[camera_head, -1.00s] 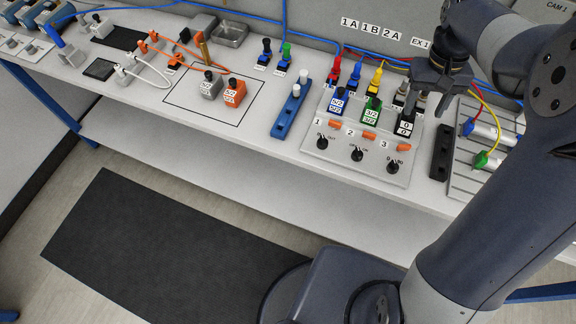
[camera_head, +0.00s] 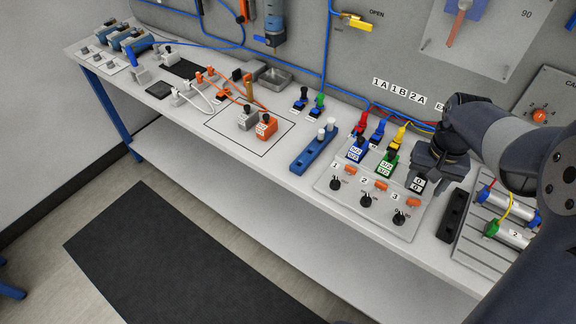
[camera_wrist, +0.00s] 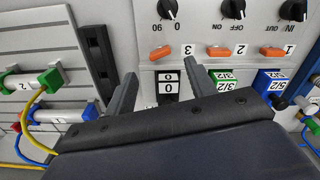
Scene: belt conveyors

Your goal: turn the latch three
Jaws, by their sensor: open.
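Latch three is the orange lever (camera_head: 412,202) beside the printed 3, on the white panel's near right part. It lies above the black knob (camera_head: 399,217) in the head view. In the wrist view the orange latch (camera_wrist: 160,52) lies sideways, just beyond my fingertips and in line with the gap between them. My gripper (camera_wrist: 160,70) is open and empty, and a black block marked 0 over 0 (camera_wrist: 168,86) shows between its fingers. In the head view my gripper (camera_head: 428,178) hangs over the panel's right side, behind latch three; its fingertips are partly hidden.
Orange latches two (camera_head: 381,186) and one (camera_head: 353,170) sit in a row to the left. Green (camera_head: 389,162) and blue (camera_head: 357,150) labelled blocks stand behind them. A black rail (camera_head: 453,214) and a slatted plate with cylinders (camera_head: 487,245) lie to the right.

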